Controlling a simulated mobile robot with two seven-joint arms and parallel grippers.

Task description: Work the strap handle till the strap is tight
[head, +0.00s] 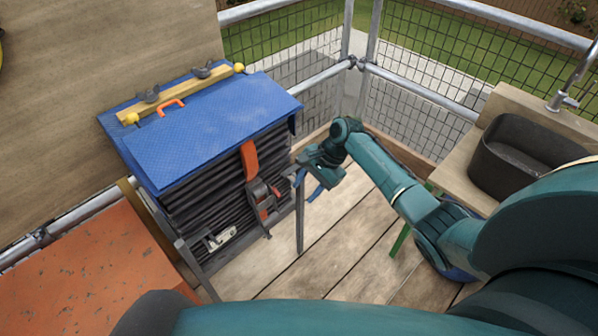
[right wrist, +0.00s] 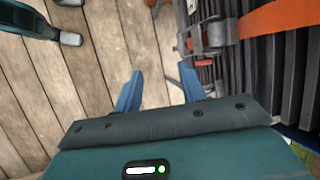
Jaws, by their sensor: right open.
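An orange strap (head: 249,160) runs down the front of a stack of dark tiles (head: 200,193) under a blue cover (head: 210,125). A dark strap ratchet (head: 262,196) sits on the strap at the stack's front; I cannot tell its handle's exact angle. In the right wrist view the ratchet (right wrist: 209,38) and the strap (right wrist: 280,18) are at upper right. My right gripper (head: 308,184) is open, just right of the ratchet and apart from it. Its blue fingers (right wrist: 160,86) have only floor planks between them. My left gripper is out of view.
A metal post (head: 299,215) stands between the stack's right corner and the open floor. A yellow-ended wooden bar (head: 190,92) lies on the cover. A dark sink (head: 515,155) is at right. The plank floor (head: 330,245) is clear in front.

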